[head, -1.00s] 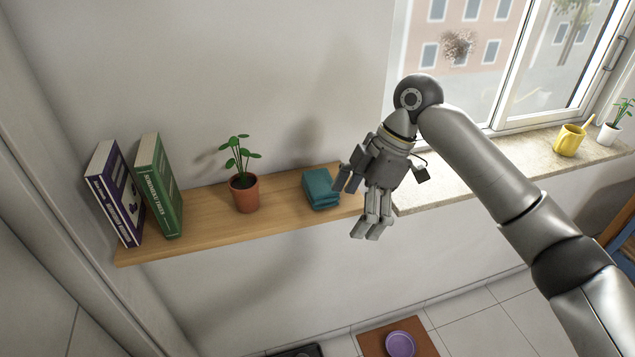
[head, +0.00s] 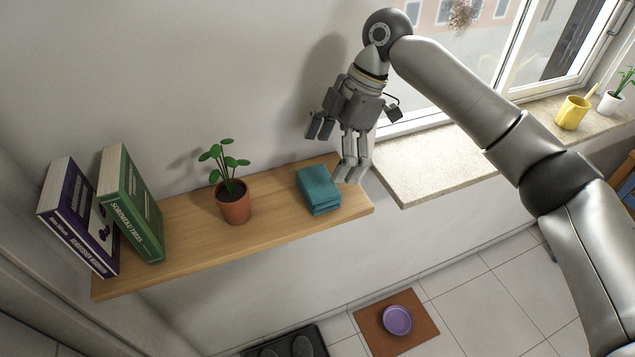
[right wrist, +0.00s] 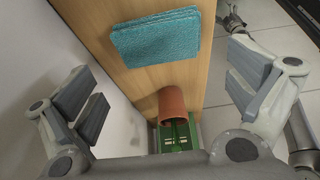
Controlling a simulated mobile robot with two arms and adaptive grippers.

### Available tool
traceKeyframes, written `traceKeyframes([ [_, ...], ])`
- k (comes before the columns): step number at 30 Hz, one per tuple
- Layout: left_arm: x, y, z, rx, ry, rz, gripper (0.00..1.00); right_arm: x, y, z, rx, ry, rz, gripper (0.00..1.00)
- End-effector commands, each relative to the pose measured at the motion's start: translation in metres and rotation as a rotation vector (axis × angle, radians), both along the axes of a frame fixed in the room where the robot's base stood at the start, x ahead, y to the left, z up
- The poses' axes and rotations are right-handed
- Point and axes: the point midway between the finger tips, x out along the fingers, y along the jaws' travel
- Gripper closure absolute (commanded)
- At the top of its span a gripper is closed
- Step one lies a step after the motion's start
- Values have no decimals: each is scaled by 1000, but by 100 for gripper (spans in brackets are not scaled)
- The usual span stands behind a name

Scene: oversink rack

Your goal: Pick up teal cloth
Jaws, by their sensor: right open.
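The teal cloth (head: 319,190) is folded into a small stack and lies on the wooden shelf (head: 270,226), near its right end. My right gripper (head: 352,172) is open and empty, just right of the cloth and above the shelf's end in the head view. In the right wrist view the cloth (right wrist: 155,38) lies ahead, between the spread fingers (right wrist: 165,100) and beyond them, apart from both.
A potted plant (head: 233,205) stands left of the cloth, with a green book (head: 132,210) and a purple book (head: 80,222) farther left. The wall is close behind the shelf. A stone windowsill (head: 430,168) holding a yellow watering can (head: 571,113) is at right.

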Motion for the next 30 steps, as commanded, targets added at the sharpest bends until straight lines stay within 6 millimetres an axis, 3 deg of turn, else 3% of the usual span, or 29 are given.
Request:
traceKeyframes([
  [5, -5, -3, 9, -4, 7, -1, 25, -4, 5, -11, -2, 3, 0, 0],
  [13, 18, -5, 26, -7, -27, -3, 25, -12, 19, -46, 0, 1, -1, 0],
  [22, 17, -4, 26, -6, -26, -2, 25, -12, 20, -52, 0, 0, 0, 0],
  [29, 11, -2, 25, -2, -16, -2, 25, -12, 20, -52, 0, 0, 0, 30],
  [30, 10, -2, 25, -2, -15, -2, 25, -12, 20, -51, 0, 0, 0, 30],
])
